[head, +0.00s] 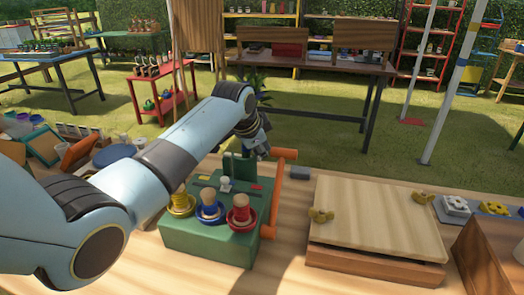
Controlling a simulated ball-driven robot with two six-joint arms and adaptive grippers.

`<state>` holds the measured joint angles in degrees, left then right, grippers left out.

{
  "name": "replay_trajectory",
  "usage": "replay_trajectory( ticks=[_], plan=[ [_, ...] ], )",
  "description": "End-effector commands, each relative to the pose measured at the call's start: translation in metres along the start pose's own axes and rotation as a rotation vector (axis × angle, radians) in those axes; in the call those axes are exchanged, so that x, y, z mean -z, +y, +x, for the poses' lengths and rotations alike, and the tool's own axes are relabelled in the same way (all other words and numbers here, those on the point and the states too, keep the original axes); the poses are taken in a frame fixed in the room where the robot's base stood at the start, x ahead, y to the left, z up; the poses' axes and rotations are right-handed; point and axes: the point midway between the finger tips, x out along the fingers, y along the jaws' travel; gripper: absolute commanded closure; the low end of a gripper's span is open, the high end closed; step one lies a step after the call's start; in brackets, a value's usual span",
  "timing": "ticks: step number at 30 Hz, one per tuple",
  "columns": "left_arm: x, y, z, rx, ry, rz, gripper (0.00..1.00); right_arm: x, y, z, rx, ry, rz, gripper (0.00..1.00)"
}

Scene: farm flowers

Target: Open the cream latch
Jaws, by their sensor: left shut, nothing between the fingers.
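A green box (205,246) stands on the wooden table in front of me. On its top is a small cream piece (225,184), which looks like the cream latch; I cannot tell its exact position. Wooden pegs in a yellow ring (181,207), a blue ring (209,215) and a red ring (240,219) stand on the box in front of it. My left gripper (262,150) is just behind the box, near an upright green panel (238,168). It is shut and empty, apart from the cream piece, its fingers partly hidden. My right gripper is out of view.
An orange bar handle (273,192) rises along the box's right side. To the right is a flat wooden case (375,222) with brass wing nuts. Bins and trays (45,146) crowd the left behind my arm. A bare strip of table lies between box and case.

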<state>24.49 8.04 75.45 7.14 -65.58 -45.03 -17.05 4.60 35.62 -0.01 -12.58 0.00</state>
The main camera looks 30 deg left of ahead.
Motion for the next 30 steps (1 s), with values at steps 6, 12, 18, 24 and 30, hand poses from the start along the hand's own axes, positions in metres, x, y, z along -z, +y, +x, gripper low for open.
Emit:
replay_trajectory(
  ticks=[6,12,18,24,30],
  plan=[
    [0.0,0.0001,0.0031,0.0,0.0,0.0,1.0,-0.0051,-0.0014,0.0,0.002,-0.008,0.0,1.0],
    [0.0002,-0.0001,0.0029,0.0,-0.001,-0.001,1.0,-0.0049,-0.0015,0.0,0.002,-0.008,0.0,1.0],
    [0.0032,-0.0026,0.0047,0.013,-0.012,-0.026,1.0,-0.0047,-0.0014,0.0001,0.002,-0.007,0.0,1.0],
    [0.0051,-0.0044,0.0071,0.025,-0.026,-0.054,1.0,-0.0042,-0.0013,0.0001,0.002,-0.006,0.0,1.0],
    [0.0077,-0.0066,0.009,0.038,-0.037,-0.079,1.0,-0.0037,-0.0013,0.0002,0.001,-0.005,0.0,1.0]
  ],
)
